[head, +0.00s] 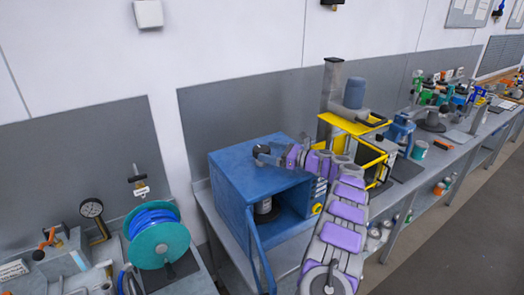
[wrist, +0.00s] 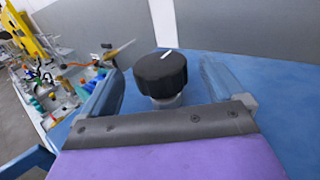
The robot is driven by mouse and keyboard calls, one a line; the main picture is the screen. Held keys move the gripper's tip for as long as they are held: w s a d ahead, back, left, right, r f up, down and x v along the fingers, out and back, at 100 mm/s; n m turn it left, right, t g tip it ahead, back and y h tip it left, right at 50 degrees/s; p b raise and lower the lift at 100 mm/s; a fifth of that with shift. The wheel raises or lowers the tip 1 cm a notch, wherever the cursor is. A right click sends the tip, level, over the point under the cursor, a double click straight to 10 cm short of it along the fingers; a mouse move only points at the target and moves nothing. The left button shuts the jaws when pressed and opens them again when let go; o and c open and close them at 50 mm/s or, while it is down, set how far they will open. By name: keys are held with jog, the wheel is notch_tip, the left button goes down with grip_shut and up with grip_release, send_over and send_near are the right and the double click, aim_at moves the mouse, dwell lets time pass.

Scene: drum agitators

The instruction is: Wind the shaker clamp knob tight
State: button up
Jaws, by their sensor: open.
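The clamp knob (wrist: 160,72) is black with a ribbed edge and a white mark on top. It sits on a short pale stem above the top of the blue shaker cabinet (head: 238,168). In the wrist view my gripper (wrist: 161,84) is open, one finger on each side of the knob with a gap on both sides. In the head view my gripper (head: 264,153) reaches over the cabinet top from the right, and the knob is hard to make out there. The cabinet's door (head: 260,252) hangs open and a dark can (head: 265,209) stands inside.
A yellow-framed machine (head: 355,125) stands close right of the cabinet. A teal and blue hose reel (head: 158,243) and a dial gauge (head: 92,209) are at the left. A grey back panel (head: 260,105) rises behind the cabinet. The bench to the far right is cluttered.

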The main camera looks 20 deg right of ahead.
jog(key=v, duration=1.3)
jog(key=shift+d+f, duration=0.1)
jog(key=shift+d, duration=0.1)
jog(key=shift+w, duration=0.1)
